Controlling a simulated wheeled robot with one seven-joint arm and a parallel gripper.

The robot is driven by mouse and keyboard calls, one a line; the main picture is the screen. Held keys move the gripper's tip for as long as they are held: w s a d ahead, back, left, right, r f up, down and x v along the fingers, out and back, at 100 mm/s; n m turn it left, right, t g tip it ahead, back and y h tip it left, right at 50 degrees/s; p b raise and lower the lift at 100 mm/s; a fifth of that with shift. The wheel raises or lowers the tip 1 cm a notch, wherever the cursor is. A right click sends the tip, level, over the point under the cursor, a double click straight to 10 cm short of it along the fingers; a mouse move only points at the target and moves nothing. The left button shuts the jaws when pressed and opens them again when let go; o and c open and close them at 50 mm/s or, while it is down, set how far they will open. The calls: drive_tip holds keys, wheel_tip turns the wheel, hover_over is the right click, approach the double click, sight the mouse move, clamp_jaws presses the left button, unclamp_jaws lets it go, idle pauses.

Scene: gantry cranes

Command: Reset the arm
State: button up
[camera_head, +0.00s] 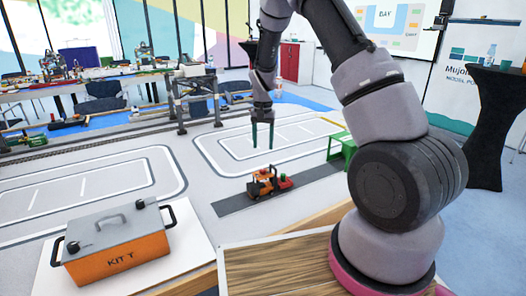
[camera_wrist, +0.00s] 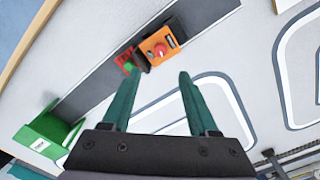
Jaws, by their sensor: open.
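My gripper (camera_head: 262,135) hangs from my arm in the head view, with its two green fingers pointing down and spread apart. It is open and empty, above the floor behind the small orange vehicle (camera_head: 262,183). In the wrist view the two green fingers of my gripper (camera_wrist: 160,95) stand apart with nothing between them. The orange vehicle also shows in the wrist view (camera_wrist: 157,45), beyond the fingertips, and a red and green piece (camera_head: 285,181) sits beside it.
An orange and grey case (camera_head: 117,248) marked KIT T stands on a white surface at the front left. A green stool (camera_head: 342,147) is right of my gripper. A small gantry frame (camera_head: 195,98) stands behind on the left. A black table (camera_head: 492,120) stands at the right.

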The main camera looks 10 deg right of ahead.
drive_tip(key=shift+r, duration=0.15)
drive_tip(key=s+d+r+t+y, duration=0.15)
drive_tip(key=s+r, duration=0.45)
drive_tip(key=r, duration=0.6)
drive_tip(key=s+d+r+t, duration=0.2)
drive_tip(key=s+r, duration=0.3)
drive_tip(key=r, duration=0.7)
drive_tip(key=s+r+t, duration=0.2)
drive_tip(key=s+r, duration=0.2)
drive_tip(key=s, duration=0.6)
drive_tip(key=s+d+r+t, duration=0.1)
drive_tip(key=s+r, duration=0.3)
drive_tip(key=s, duration=0.6)
drive_tip(key=shift+d+r+t, duration=0.3)
drive_tip(key=shift+r+t, duration=0.05)
